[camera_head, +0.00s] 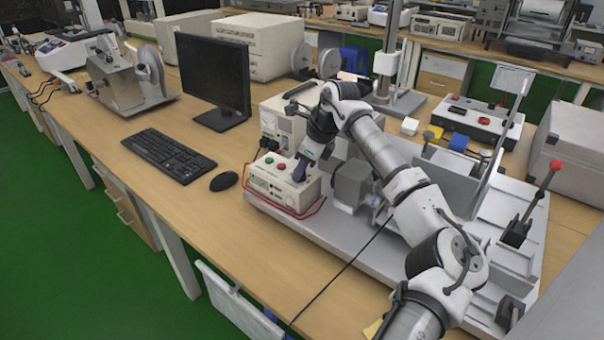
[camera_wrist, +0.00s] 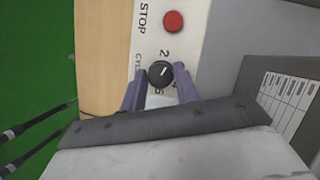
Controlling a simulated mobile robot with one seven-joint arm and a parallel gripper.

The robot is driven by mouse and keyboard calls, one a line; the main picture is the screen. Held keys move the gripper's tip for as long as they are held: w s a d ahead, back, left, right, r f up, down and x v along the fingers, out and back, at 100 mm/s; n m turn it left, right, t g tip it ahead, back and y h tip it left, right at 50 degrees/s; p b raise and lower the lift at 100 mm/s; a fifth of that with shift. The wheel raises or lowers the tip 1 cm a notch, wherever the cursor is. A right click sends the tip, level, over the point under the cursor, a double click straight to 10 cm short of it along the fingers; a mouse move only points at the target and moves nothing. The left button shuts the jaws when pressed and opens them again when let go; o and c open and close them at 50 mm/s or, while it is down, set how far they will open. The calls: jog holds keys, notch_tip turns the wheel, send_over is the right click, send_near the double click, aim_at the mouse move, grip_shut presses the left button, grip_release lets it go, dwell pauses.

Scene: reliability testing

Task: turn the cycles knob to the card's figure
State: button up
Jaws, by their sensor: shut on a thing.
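The cream control box (camera_head: 272,186) stands at the front of the grey bench plate, with red and green buttons on top. My gripper (camera_head: 299,174) reaches down onto its right part, hiding the knob in the head view. In the wrist view the black cycles knob (camera_wrist: 160,73) sits between the two purple fingers of my gripper (camera_wrist: 160,88), which is shut on it. Its white pointer line tilts up and slightly right, near a printed 2. Other figures around it are partly hidden. A white card (camera_head: 511,78) stands on a holder at the back right; its figure is too small to read.
A red STOP button (camera_wrist: 173,21) is beside the knob. A grey block (camera_head: 353,183) stands right of the box. A mouse (camera_head: 223,181), keyboard (camera_head: 168,155) and monitor (camera_head: 213,80) are to the left. A red cable lies along the box's front.

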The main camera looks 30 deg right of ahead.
jog(key=m+b, duration=0.1)
jog(key=m, duration=0.1)
jog(key=m+h+b, duration=0.1)
jog(key=b, duration=0.1)
jog(key=m+h+b, duration=0.1)
jog(key=m+b, duration=0.1)
jog(key=shift+s+a+f+m+t, duration=0.1)
jog(key=shift+f+m+t, duration=0.2)
jog(key=shift+t, duration=0.1)
jog(key=m+h+b, duration=0.1)
jog(key=m+b, duration=0.3)
jog(key=shift+a+h, duration=0.15)
jog(key=shift+h, duration=0.25)
jog(key=m+b, duration=0.2)
jog(key=m+h+b, duration=0.1)
jog(key=m+b, duration=0.1)
jog(key=m, duration=0.1)
jog(key=shift+a+r+g+h, duration=0.1)
jog(key=shift+g+h, duration=0.2)
jog(key=shift+a+r+m+g+h+b, duration=0.1)
jog(key=shift+m+g+h+b, duration=0.45)
jog(key=shift+m+b, duration=1)
jog(key=shift+m+p, duration=0.4)
jog(key=shift+m, duration=0.25)
jog(key=o, duration=1)
jog(key=shift+c, duration=0.2)
jog(key=shift+r, duration=0.25)
